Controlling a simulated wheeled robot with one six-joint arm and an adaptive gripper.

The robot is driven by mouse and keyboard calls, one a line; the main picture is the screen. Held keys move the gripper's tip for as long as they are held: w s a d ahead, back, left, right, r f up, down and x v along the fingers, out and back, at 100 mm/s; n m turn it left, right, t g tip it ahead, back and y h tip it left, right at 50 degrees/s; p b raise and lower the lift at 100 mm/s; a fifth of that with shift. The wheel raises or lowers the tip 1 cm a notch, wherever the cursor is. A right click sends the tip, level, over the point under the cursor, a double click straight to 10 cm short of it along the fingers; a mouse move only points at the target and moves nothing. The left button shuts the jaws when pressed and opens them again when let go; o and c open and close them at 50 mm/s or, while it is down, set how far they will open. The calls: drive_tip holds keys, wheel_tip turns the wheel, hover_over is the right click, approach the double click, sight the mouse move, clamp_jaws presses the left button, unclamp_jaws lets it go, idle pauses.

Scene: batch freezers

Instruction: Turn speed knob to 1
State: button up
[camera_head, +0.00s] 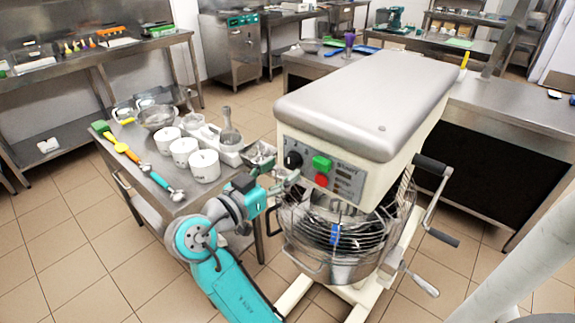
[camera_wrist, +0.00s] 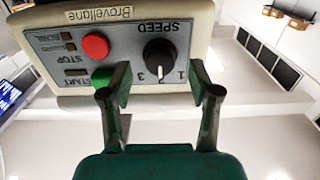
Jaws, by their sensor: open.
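The black speed knob (camera_wrist: 159,54) is on the mixer's control panel, which appears upside down in the wrist view. Its white pointer mark faces down in that picture, between the printed 3 on the left and the 1 on the right. The knob also shows in the camera_head view (camera_head: 293,159), at the panel's left end. My gripper (camera_wrist: 159,77) is open and empty, its two dark green fingers spread to either side below the knob. In the camera_head view my gripper (camera_head: 284,184) is just below and left of the knob. Contact is not visible.
The green start button (camera_wrist: 102,76) and red stop button (camera_wrist: 95,46) are beside the knob; my left finger partly overlaps the green one. The wire bowl guard (camera_head: 340,222) is below the panel. A steel table (camera_head: 205,203) with white canisters (camera_head: 204,166) stands left of my arm.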

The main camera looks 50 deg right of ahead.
sight(292, 162)
drive_tip(key=shift+d, duration=1.45)
drive_tip(key=c, duration=1.2)
